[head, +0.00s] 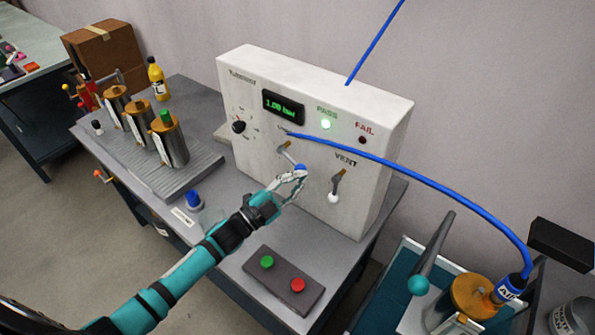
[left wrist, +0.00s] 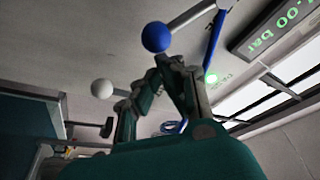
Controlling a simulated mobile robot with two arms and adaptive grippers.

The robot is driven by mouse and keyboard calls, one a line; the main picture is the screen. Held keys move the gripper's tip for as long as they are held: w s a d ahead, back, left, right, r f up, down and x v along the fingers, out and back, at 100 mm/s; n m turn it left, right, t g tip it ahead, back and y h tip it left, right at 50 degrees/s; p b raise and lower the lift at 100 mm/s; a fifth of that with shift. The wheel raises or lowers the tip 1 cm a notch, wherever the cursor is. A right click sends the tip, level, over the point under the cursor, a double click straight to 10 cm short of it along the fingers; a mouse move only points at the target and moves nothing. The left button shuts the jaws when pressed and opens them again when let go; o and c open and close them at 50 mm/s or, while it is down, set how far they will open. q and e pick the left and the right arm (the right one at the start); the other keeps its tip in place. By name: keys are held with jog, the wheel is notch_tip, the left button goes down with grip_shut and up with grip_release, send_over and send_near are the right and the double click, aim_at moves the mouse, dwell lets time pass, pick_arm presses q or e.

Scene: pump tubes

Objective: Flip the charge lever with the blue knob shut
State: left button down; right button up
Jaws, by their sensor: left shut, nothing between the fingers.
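The charge lever (head: 291,157) is on the front of the white test box and slants down to the right in the head view. Its blue knob (head: 300,168) is partly hidden by my left gripper (head: 299,175). In the left wrist view the blue knob (left wrist: 155,37) is just beyond the fingertips of my left gripper (left wrist: 162,66). The fingers are shut with nothing between them. I cannot tell whether they touch the knob. My right gripper is not in view.
The vent lever with a white knob (head: 333,198) is close to the right. A blue hose (head: 420,172) arches from the white box (head: 250,80) to a fixture. Metal canisters (head: 170,140) stand at left.

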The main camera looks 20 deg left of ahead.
pick_arm(q)
jog(key=w+a+f+m+g+b, duration=0.1)
jog(key=a+f+m+g+b, duration=0.2)
jog(key=m, duration=0.7)
notch_tip(320, 180, down, 2)
jog(key=shift+w+a+f, duration=0.2)
jog(key=shift+w+a, duration=0.05)
jog(key=shift+a, duration=0.2)
